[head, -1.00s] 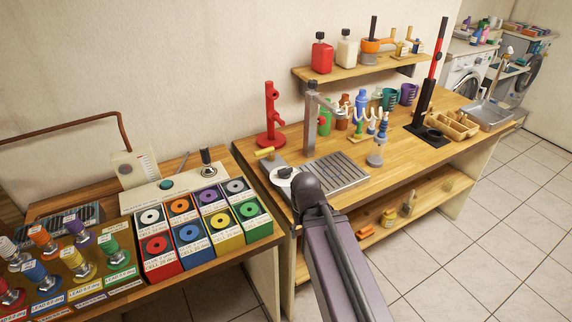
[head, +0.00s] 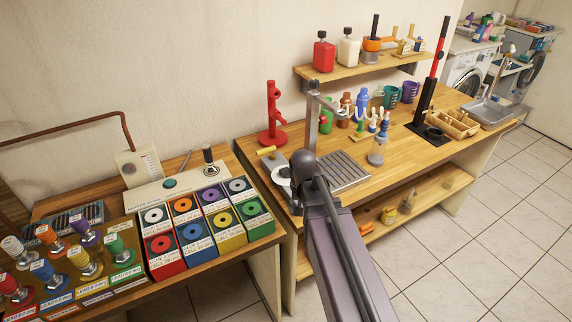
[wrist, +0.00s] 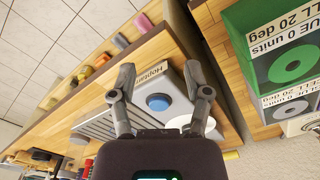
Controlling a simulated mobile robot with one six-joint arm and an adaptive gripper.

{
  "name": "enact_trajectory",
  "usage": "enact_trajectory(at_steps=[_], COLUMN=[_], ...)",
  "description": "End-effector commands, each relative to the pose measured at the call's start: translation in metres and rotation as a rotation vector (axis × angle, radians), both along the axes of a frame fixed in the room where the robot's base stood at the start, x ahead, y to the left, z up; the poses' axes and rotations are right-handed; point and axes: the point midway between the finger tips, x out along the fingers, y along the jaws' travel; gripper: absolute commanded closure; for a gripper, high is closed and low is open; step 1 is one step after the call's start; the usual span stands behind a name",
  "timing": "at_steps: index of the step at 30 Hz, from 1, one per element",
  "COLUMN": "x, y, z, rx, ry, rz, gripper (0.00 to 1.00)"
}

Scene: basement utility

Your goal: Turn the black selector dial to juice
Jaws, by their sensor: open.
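The black selector dial (head: 284,172) shows as a small dark spot on a round white plate (head: 283,184) at the left end of the grey drip tray (head: 346,172) in the head view. My arm partly covers it there and hides my gripper. In the wrist view my gripper (wrist: 163,84) is open and empty, with its fingers spread above the grey unit. A round blue button (wrist: 158,102) lies between the fingers. A white round plate (wrist: 178,122) is beside the right finger; I cannot make out the dial on it.
A grey tap post (head: 312,110) and a red stand (head: 272,115) rise behind the tray. Bottles and cups stand to the right.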

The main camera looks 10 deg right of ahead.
Motion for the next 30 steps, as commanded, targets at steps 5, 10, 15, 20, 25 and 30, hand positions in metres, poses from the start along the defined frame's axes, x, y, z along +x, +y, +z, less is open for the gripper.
enact_trajectory(at_steps=[5, 10, 15, 20, 25, 30], x=[0.066, 0.12, 0.172, 0.208, 0.227, 0.231], y=[0.0, 0.0, 0.0, 0.0, 0.0, 0.0], z=[0.035, 0.06, 0.084, 0.1, 0.107, 0.108], rx=[0.0, 0.001, 0.001, 0.001, 0.001, 0.001], ry=[0.0, -0.001, -0.001, -0.001, 0.0, -0.001], rz=[-0.231, -0.465, -0.692, -0.861, -0.963, -0.993], gripper=[0.37, 0.37, 0.37, 0.37, 0.37, 0.37])
